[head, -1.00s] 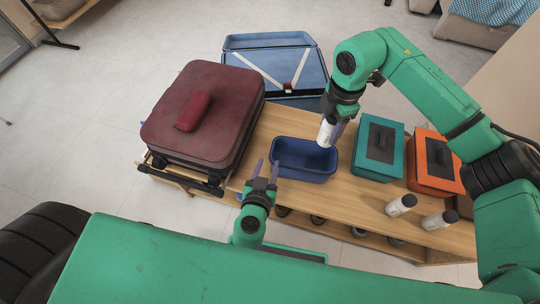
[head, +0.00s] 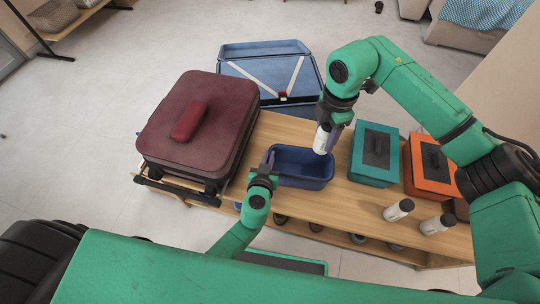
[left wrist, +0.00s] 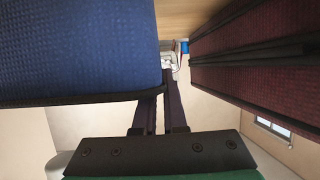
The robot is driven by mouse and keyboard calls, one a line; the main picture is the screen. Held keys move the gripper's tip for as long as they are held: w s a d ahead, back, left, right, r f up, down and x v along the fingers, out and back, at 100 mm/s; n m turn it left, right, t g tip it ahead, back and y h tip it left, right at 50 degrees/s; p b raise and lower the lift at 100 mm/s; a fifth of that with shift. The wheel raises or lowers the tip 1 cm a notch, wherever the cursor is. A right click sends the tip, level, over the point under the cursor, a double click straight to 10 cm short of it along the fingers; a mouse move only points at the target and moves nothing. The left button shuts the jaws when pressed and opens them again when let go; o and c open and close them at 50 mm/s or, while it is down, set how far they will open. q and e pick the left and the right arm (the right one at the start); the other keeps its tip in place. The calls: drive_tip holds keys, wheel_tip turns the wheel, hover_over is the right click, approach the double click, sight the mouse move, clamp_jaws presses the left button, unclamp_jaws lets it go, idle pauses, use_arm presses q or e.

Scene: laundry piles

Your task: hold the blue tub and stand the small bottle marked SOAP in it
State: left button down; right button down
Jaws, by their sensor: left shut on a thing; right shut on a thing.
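The blue tub (head: 302,183) stands on the wooden bench, and its near left wall fills the upper left of the left wrist view (left wrist: 80,55). My left gripper (head: 267,165) is shut on the tub at its left end; its fingers (left wrist: 160,105) show at the tub's edge in the left wrist view. My right gripper (head: 330,128) is shut on a small white bottle (head: 321,139), held slightly tilted over the tub's right end. I cannot read the bottle's marking, and the fingers hide part of it.
A dark red suitcase (head: 210,110) stands close left of the tub. An open blue suitcase (head: 265,70) lies behind. A teal box (head: 373,172) and an orange box (head: 415,180) are right of the tub. Two white bottles (head: 399,209) (head: 437,224) stand at the bench's right front.

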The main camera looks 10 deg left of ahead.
approach(313, 168)
drive_tip(key=shift+s+a+f, duration=0.2)
drive_tip(key=shift+s+f, duration=0.65)
drive_tip(key=shift+s, duration=0.05)
drive_tip(key=shift+s+a+f, duration=0.2)
drive_tip(key=shift+s+f, duration=0.65)
drive_tip(key=shift+s, duration=0.05)
drive_tip(key=shift+c, duration=0.7)
unclamp_jaws()
wheel_tip(313, 168, up, 9)
idle(0.5)
use_arm(q)
drive_tip(key=c, duration=0.9)
unclamp_jaws()
